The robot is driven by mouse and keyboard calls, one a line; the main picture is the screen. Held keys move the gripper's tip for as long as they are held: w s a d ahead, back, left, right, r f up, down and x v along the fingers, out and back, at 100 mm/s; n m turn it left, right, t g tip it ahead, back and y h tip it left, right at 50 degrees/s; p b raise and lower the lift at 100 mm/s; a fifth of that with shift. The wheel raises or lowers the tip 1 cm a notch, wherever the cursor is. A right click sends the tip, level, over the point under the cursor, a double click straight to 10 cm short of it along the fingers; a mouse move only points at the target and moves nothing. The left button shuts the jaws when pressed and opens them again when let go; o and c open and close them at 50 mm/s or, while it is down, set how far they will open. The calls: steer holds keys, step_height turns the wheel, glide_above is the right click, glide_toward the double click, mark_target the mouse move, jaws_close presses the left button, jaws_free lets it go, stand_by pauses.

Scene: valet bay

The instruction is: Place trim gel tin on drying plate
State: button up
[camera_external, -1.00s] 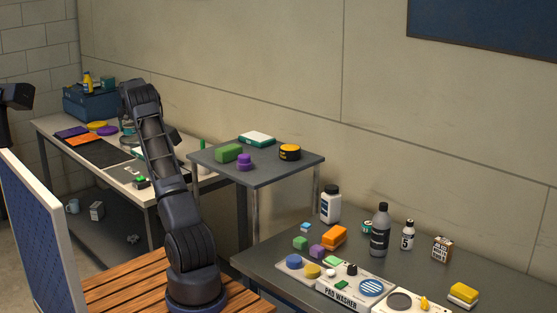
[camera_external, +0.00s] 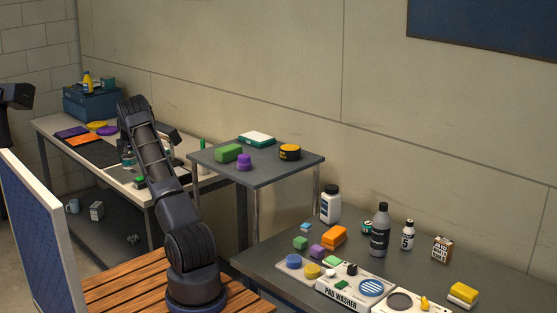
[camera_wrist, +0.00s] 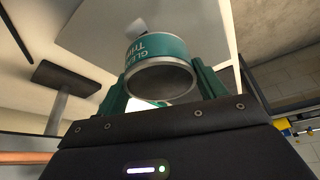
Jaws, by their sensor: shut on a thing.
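The trim gel tin (camera_wrist: 158,62) is a short teal can with a silver rim and white lettering. In the wrist view, my gripper (camera_wrist: 160,85) is shut on it, with one green finger on each side. In the external view, the tin (camera_external: 128,158) is small and partly hidden by my arm, low over the left bench. I cannot tell whether it touches anything. A pale panel (camera_wrist: 95,28) lies beyond the tin in the wrist view. A pale board (camera_external: 118,174) lies on the left bench, partly hidden by my arm. I cannot tell whether either is the drying plate.
The left bench also holds a dark mat (camera_external: 98,154), an orange cloth (camera_external: 84,140), purple and yellow discs and a blue box (camera_external: 90,104). A raised grey stand (camera_external: 270,172) with several items is to the right. A cluttered bench (camera_external: 480,285) fills the front right.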

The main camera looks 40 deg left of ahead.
mark_target(131, 174)
steer(key=shift+f, duration=2.4)
steer(key=o, duration=1.1)
steer(key=shift+f, duration=0.15)
steer(key=v, duration=1.2)
